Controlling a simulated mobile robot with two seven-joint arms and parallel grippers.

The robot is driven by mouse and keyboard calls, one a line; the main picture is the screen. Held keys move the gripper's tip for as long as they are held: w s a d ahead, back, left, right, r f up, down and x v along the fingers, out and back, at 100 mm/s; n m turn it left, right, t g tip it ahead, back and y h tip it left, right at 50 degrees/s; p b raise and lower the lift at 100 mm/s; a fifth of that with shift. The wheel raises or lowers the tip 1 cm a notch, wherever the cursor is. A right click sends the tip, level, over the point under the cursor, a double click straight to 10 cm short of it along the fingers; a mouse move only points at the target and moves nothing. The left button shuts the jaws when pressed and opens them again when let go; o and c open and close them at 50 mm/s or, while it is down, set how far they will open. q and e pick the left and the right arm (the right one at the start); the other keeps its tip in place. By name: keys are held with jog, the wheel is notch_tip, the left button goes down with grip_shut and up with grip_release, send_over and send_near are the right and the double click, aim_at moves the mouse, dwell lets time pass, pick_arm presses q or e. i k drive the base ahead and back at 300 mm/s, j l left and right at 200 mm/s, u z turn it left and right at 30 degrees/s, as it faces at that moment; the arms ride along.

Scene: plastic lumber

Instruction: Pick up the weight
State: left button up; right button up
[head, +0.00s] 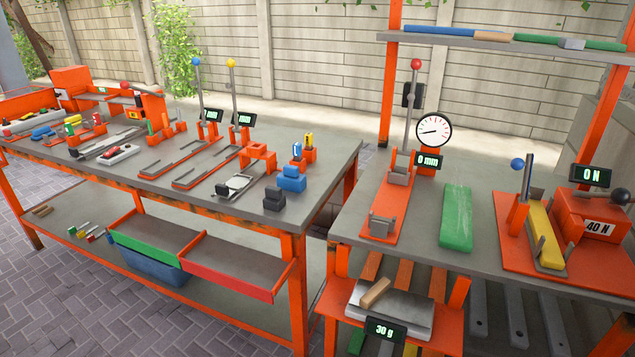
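Neither of my grippers is in view. No single thing is plainly marked as the weight. A dark block with a smaller top (274,199) stands on the left bench near its front right corner. A similar blue block (291,179) stands just behind it. On the right bench, an orange block labelled 40 N (590,217) sits at the right of an orange base plate, with a dark round knob (620,196) at its right. Nothing is seen holding any of these.
The left bench (330,158) carries several metal rails, posts and displays. The right bench (470,268) holds a green plank (456,218), a dial gauge (434,131) and a yellow plank (546,237). A scale (392,309) reading 30 g sits lower in front. A gap separates the benches.

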aim_at(291, 180)
jog(key=i+j+z, duration=0.1)
jog(key=z, duration=0.85)
jog(key=j+z, duration=0.85)
jog(key=j, duration=0.2)
jog(key=k+j+z, duration=0.15)
jog(key=j, duration=0.2)
jog(key=i, duration=0.05)
